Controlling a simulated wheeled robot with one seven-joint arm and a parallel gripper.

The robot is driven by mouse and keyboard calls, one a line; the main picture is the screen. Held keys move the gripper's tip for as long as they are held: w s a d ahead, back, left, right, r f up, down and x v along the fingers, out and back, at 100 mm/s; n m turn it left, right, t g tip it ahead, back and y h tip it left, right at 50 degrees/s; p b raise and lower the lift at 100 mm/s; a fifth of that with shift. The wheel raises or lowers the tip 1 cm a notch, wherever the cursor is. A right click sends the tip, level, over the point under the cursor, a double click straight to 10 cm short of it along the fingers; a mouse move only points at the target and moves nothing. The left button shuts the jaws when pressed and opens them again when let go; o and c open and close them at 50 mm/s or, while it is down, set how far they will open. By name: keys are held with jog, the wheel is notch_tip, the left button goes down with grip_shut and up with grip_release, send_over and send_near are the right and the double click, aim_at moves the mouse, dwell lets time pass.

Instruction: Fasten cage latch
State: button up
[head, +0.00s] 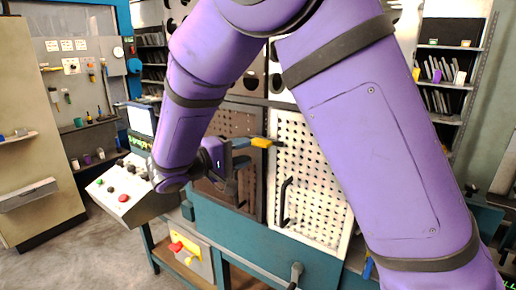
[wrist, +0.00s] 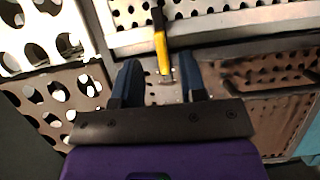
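The cage has a brown perforated door (head: 228,128) on the left and a white perforated door (head: 312,165) on the right in the head view. The latch (head: 261,142), a bar with a yellow grip, lies across the seam between the doors. The latch's yellow grip (wrist: 161,52) also shows in the wrist view. My gripper (head: 246,153) is beside the latch on its left, in front of the brown door. In the wrist view my gripper (wrist: 159,68) is open, with the yellow end between the spread blue fingertips. I cannot tell whether either finger touches it.
A black handle (head: 285,200) stands out from the white door. A teal bench (head: 235,232) runs below the doors. A control console with a red button (head: 123,198) stands left of my gripper.

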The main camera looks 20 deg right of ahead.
jog(key=shift+v, duration=1.8)
jog(key=s+d+r+m+g+y, duration=0.1)
jog(key=s+d+r+g+y, duration=0.15)
jog(key=s+d+y, duration=0.35)
jog(key=s+d+r+g+y, duration=0.1)
jog(key=s+d+g+y, duration=0.2)
jog(key=d, duration=0.5)
jog(key=s+d+r+m+t+y, duration=0.1)
jog(key=s+t+y, duration=0.5)
jog(key=s, duration=1)
jog(key=shift+d+r+m+y, duration=0.3)
jog(key=shift+d+r+y, duration=0.3)
jog(key=shift+r+y, duration=0.55)
